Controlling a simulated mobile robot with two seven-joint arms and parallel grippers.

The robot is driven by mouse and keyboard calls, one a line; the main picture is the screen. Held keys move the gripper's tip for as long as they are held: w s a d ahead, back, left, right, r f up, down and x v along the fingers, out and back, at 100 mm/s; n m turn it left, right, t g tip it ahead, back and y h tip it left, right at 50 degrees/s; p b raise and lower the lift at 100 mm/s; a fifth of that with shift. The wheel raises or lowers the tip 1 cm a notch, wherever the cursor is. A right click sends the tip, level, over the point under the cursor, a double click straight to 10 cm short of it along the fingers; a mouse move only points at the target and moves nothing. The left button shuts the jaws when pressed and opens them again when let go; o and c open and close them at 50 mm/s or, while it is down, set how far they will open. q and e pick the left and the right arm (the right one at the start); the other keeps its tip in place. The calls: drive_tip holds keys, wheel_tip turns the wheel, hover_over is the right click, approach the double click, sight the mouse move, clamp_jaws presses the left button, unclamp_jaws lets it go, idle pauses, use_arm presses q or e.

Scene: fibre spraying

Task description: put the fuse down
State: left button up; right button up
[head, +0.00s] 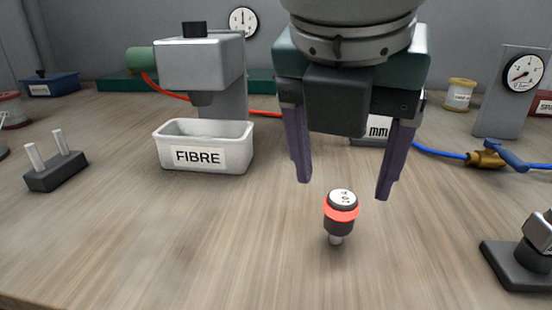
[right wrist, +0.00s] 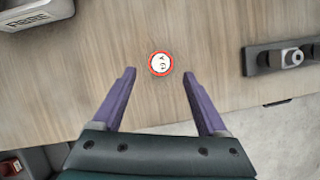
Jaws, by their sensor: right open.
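The fuse (head: 341,215) is a small dark cylinder with a red band, a pale marked top and a metal tip at its lower end. It appears to stand upright on the wooden table. My right gripper (head: 343,190) is open above and behind it, with its two purple fingers apart and not touching it. In the right wrist view the fuse (right wrist: 160,63) shows from above as a red-ringed disc, just beyond and between the fingertips (right wrist: 159,72). My left gripper is not in the head view.
A white bin labelled FIBRE (head: 205,148) stands left under a grey machine (head: 200,65). A block with two pegs (head: 56,170) is further left. A dark-based fixture (head: 518,265) is at the right, and a blue hose with a brass valve (head: 487,158) lies behind it. The front middle table is clear.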

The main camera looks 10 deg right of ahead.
sight(341, 214)
drive_tip(key=b+x, duration=0.2)
drive_tip(key=x, duration=0.6)
drive_tip(key=shift+w+d+f, duration=0.1)
drive_tip(key=shift+d+f, duration=0.1)
drive_tip(key=shift+f, duration=0.2)
drive_tip(key=shift+c, duration=0.2)
drive_tip(key=shift+r, duration=0.1)
clamp_jaws()
